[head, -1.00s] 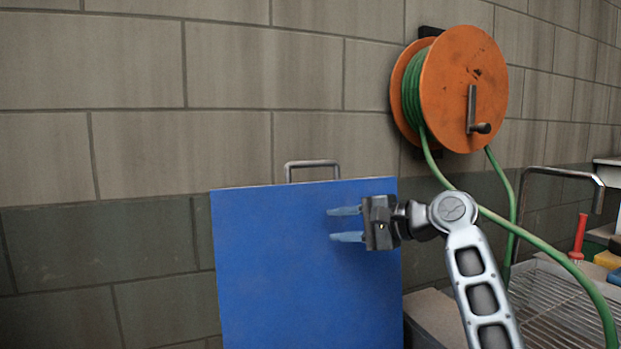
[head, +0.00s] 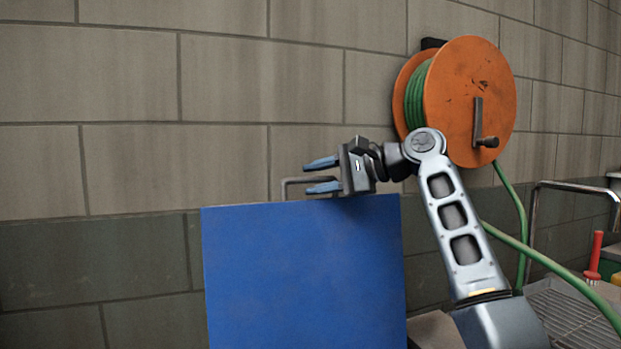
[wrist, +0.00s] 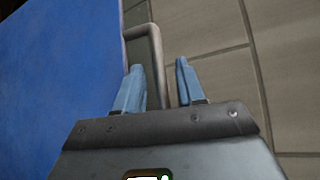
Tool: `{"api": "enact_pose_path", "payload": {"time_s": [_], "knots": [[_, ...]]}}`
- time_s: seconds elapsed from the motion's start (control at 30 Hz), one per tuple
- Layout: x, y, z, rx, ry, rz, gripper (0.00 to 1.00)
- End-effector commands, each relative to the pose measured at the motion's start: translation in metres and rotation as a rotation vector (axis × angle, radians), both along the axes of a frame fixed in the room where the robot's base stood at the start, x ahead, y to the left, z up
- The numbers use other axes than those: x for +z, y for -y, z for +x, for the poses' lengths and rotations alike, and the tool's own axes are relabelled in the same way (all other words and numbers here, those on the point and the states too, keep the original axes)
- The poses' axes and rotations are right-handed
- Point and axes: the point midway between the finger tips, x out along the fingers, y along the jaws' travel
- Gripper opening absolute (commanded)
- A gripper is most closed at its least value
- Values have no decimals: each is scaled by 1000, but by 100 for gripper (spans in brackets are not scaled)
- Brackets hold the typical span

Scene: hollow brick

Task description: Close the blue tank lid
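The blue tank lid (head: 300,275) stands raised, its flat face toward me, in front of the block wall. A grey metal handle (head: 292,184) sticks up from its top edge and is partly hidden by my gripper. My gripper (head: 322,175) is open at the top edge of the lid, its two blue fingers pointing left by the handle. In the wrist view the lid (wrist: 60,70) fills the left, and the handle (wrist: 154,45) reaches down between or behind the open fingers (wrist: 158,80); I cannot tell whether they touch it. The tank body is not visible.
An orange hose reel (head: 470,100) with green hose (head: 545,250) hangs on the wall at right. A metal rack (head: 570,315), a metal rail (head: 575,187) and a red-handled tool (head: 594,255) are at the lower right. The wall (head: 130,100) stands close behind the lid.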

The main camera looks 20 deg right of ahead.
Motion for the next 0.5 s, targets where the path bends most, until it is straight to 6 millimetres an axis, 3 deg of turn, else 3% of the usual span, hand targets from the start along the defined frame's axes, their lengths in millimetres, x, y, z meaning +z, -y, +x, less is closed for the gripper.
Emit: {"api": "enact_pose_path", "payload": {"time_s": [0.2,0.5], "knots": [[-4,-12,11,1,-1,0,39],[-5,-13,11,0,0,0,36]]}}
